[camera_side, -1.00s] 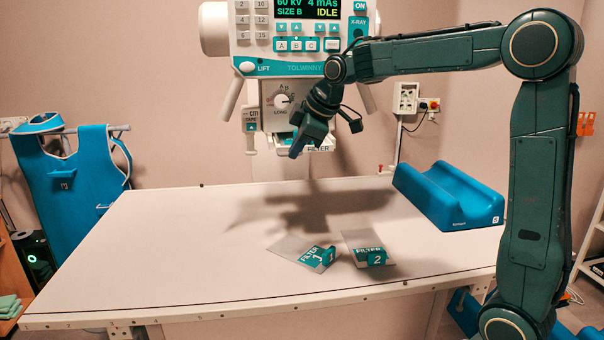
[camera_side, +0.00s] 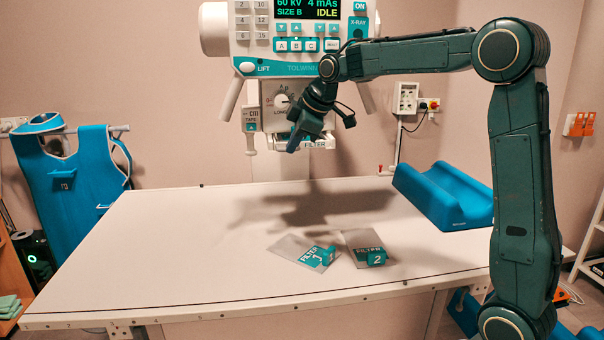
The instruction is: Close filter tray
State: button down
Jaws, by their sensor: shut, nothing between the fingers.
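The white filter tray (camera_side: 315,144), labelled FILTER, sits at the bottom of the X-ray head (camera_side: 290,45), under its round dial. My gripper (camera_side: 293,148) is in front of the tray's left part, with its fingers shut and pointing down. It hides part of the tray, and I cannot tell whether it touches it. Only a little of the tray's front shows below the head.
Filter plate 1 (camera_side: 307,254) and filter plate 2 (camera_side: 365,250) lie on the white table (camera_side: 180,250). A blue cushion (camera_side: 445,196) stands on the table's right. A blue apron (camera_side: 75,180) hangs at the left. The table's left half is clear.

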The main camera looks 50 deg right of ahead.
jog(key=s+a+r, duration=0.3)
jog(key=s+r, duration=0.5)
jog(key=r, duration=0.1)
jog(key=shift+s+r, duration=0.15)
dwell(0.4)
jog(key=s+a+f+m, duration=0.4)
jog(key=s+f, duration=0.4)
jog(key=s, duration=0.3)
jog(key=s+a+f+m+g, duration=0.1)
jog(key=s+a+f+m, duration=0.3)
jog(key=s+f, duration=0.4)
jog(key=s+a, duration=0.1)
jog(key=s, duration=0.3)
jog(key=shift+s+a, duration=0.2)
jog(key=shift+a, duration=0.15)
